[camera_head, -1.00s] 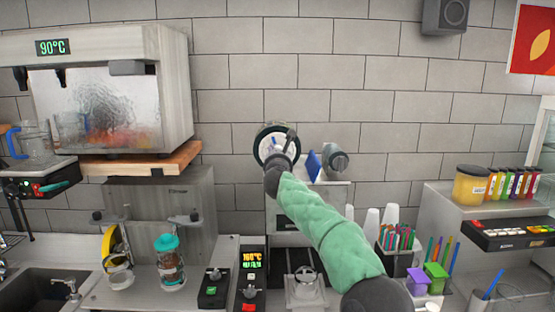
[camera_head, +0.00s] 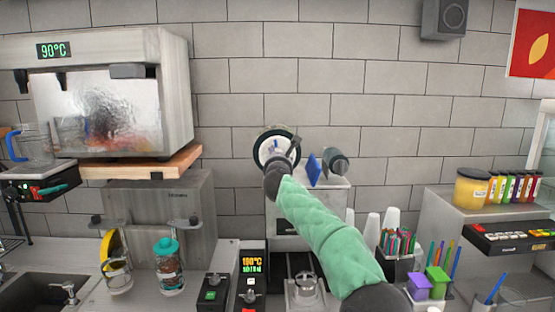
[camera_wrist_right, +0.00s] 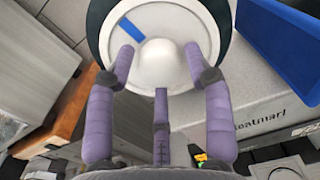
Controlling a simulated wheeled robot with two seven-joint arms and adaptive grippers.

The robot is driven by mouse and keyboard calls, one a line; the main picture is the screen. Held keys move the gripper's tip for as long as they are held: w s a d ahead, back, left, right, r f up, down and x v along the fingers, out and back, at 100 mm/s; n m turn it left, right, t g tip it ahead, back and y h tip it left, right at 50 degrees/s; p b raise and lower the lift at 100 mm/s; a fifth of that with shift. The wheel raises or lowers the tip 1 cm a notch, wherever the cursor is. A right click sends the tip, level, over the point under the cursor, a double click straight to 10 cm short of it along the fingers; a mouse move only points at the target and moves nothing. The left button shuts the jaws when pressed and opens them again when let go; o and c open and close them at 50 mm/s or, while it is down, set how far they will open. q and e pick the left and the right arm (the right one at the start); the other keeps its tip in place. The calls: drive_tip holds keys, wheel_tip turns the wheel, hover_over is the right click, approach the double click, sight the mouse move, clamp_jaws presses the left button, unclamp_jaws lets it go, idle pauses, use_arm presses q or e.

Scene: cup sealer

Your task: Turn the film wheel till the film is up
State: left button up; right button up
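The film wheel (camera_head: 268,150) is a white disc with a dark rim and a blue mark, on top of the cup sealer (camera_head: 325,195). In the right wrist view the wheel (camera_wrist_right: 178,78) fills the top, with a round hub in its middle and the blue stripe up and left of the hub. My right gripper (camera_wrist_right: 160,50) is open, its purple fingers spread on either side of the hub with the third finger below. I cannot tell whether the fingertips touch the disc. A grey roller (camera_head: 336,161) sits right of the wheel. My left gripper is not in view.
A blue plate (camera_head: 314,168) stands between wheel and roller; it shows large in the wrist view (camera_wrist_right: 285,45). A wooden shelf (camera_head: 150,168) under the 90°C machine lies to the left. White cups (camera_head: 392,218) and straws stand at lower right.

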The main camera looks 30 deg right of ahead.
idle(0.4)
drive_tip(key=v, duration=1.2)
drive_tip(key=shift+d+f, duration=0.1)
idle(0.4)
